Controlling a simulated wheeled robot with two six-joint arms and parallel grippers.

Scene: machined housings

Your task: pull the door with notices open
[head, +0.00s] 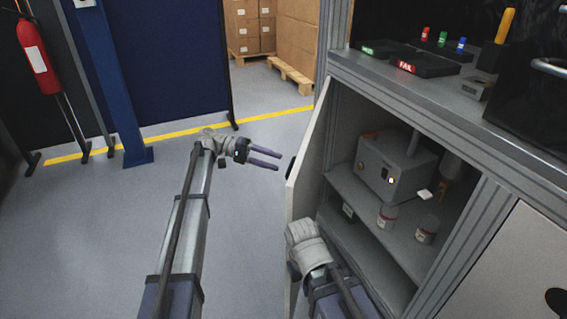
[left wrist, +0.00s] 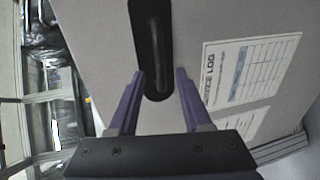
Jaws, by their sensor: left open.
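The grey door (head: 308,165) with notices stands swung open at the left side of the cabinet, seen nearly edge-on in the head view. Its outer face (left wrist: 190,30) fills much of the left wrist view, with a service log sheet (left wrist: 250,70) and a dark handle (left wrist: 155,50). My left gripper (head: 279,160) is open, left of the door and pointing at its outer face. In the left wrist view its fingers (left wrist: 160,88) appear on either side of the handle's lower end, not closed on it. My right wrist is by the door's inner side; its fingers are hidden.
Small trays (head: 420,66) lie on the worktop. A blue post (head: 108,85) and fire extinguisher (head: 38,62) stand left. Floor left of the door is clear.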

